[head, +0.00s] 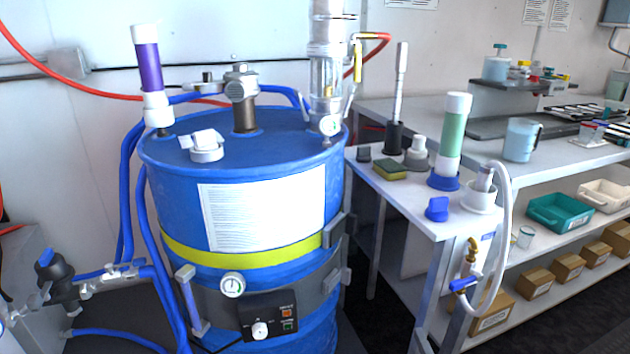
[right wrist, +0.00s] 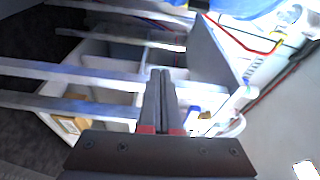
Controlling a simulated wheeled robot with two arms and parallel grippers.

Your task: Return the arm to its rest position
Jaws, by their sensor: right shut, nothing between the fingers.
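My right gripper (right wrist: 160,78) shows in the right wrist view. Its two dark fingers are pressed together, with red marks at their base and nothing between them. It is in open air, with table legs and shelving beyond it. I make out neither gripper in the head view, and my left gripper shows in no frame. The blue drum (head: 262,170) stands upright in the head view, with a yellow band, a white label and fittings on its lid. Part of a blue surface, likely the drum, shows at the top of the right wrist view (right wrist: 262,10).
A small white side table (head: 408,200) right of the drum holds a green-filled tube (head: 453,135), a sponge (head: 390,169) and a white hose (head: 504,215). A longer bench (head: 570,155) with bins below stands behind. Blue hoses (head: 127,190) run down the drum's left side.

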